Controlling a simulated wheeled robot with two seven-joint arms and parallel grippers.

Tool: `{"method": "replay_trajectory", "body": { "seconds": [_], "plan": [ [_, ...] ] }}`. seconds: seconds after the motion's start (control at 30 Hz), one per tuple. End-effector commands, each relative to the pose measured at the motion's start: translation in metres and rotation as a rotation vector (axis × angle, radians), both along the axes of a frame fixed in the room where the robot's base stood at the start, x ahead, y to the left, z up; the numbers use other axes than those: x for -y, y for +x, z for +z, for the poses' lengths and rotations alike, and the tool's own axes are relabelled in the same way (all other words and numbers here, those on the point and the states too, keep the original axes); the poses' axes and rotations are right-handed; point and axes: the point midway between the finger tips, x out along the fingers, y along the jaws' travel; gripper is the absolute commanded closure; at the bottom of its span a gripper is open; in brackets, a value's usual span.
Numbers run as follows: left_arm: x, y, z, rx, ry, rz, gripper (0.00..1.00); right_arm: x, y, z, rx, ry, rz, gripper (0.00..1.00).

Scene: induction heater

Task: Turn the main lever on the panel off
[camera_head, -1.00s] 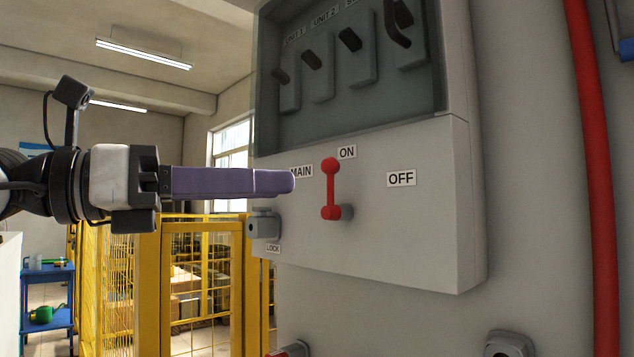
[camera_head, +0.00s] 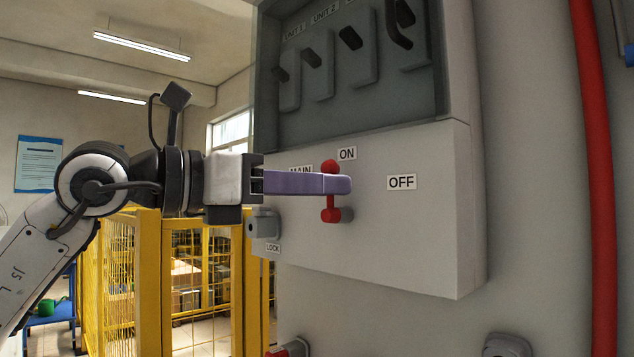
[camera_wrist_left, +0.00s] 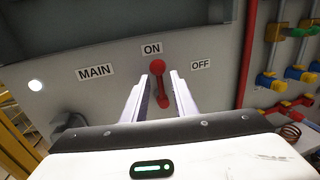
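The red main lever (camera_head: 330,167) stands upright on the grey panel (camera_head: 420,235), its knob just below the ON label (camera_head: 347,153). The OFF label (camera_head: 402,182) is to its right. My left gripper (camera_head: 338,184) reaches in from the left, its purple fingers crossing in front of the lever's shaft and hiding the middle of it. In the left wrist view the two fingers (camera_wrist_left: 158,92) are apart, with the lever's red knob (camera_wrist_left: 157,67) showing between and beyond the tips. I cannot tell whether either finger touches the lever. My right gripper is not in view.
A grey lock (camera_head: 262,224) sits on the panel's left edge. A dark window with several switches (camera_head: 350,60) is above the lever. A red pipe (camera_head: 597,180) runs down at the right. A yellow fence (camera_head: 150,280) stands behind at the left.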

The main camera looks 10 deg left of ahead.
Motion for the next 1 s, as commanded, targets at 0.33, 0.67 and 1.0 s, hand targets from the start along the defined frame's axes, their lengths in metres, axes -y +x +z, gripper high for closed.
{"method": "replay_trajectory", "body": {
  "seconds": [0.33,0.67,1.0],
  "plan": [
    [0.0,0.0,0.0,0.0,0.0,0.0,0.99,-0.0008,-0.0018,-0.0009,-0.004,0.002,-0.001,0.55],
    [-0.0006,-0.0003,0.0016,0.004,-0.002,0.0,1.0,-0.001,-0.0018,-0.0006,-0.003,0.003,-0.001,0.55],
    [-0.0011,-0.0006,0.0032,0.006,-0.005,0.001,1.0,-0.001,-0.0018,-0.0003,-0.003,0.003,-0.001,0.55]
  ]
}}
